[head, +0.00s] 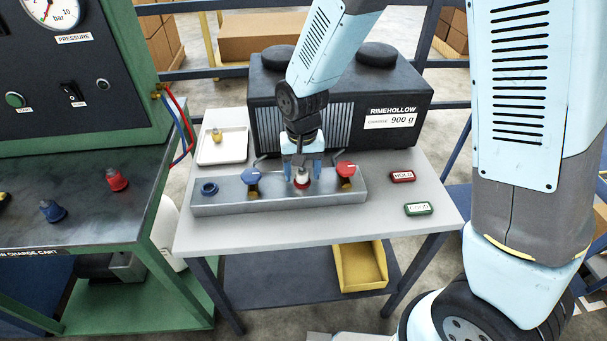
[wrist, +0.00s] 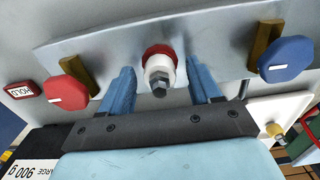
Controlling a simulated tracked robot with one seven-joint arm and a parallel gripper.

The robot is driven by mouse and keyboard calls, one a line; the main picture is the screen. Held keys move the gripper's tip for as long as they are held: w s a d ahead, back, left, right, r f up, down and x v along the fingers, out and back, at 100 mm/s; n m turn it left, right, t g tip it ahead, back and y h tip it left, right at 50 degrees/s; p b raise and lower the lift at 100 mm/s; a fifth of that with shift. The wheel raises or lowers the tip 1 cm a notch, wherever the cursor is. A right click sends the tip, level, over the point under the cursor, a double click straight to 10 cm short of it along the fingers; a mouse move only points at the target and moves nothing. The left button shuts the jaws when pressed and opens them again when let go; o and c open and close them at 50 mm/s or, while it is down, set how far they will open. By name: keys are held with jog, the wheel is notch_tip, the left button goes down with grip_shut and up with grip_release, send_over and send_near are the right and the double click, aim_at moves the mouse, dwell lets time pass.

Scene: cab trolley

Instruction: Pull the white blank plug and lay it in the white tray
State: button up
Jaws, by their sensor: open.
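The white blank plug (head: 302,175) sits upright in a red-ringed port on the grey manifold block (head: 225,205). In the wrist view the white plug (wrist: 160,72) shows a metal hex tip, with the red ring (wrist: 158,51) behind it. My gripper (head: 302,172) is open, with one blue finger on each side of the plug; in the wrist view my gripper (wrist: 162,85) shows gaps beside the plug. The white tray (head: 222,148) lies at the table's back left and holds a small brass-and-yellow fitting (head: 216,134).
A blue knob (head: 251,177) and a red knob (head: 346,169) flank the plug on the block. An open blue-ringed port (head: 209,188) is at its left end. The black Rimehollow unit (head: 400,100) stands behind. HOLD (head: 402,176) and GOOD (head: 418,209) tags lie right.

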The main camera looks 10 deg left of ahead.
jog(key=shift+c, duration=0.4)
grip_shut()
dwell(0.4)
jog(key=shift+r, duration=2.85)
jog(key=shift+r, duration=0.15)
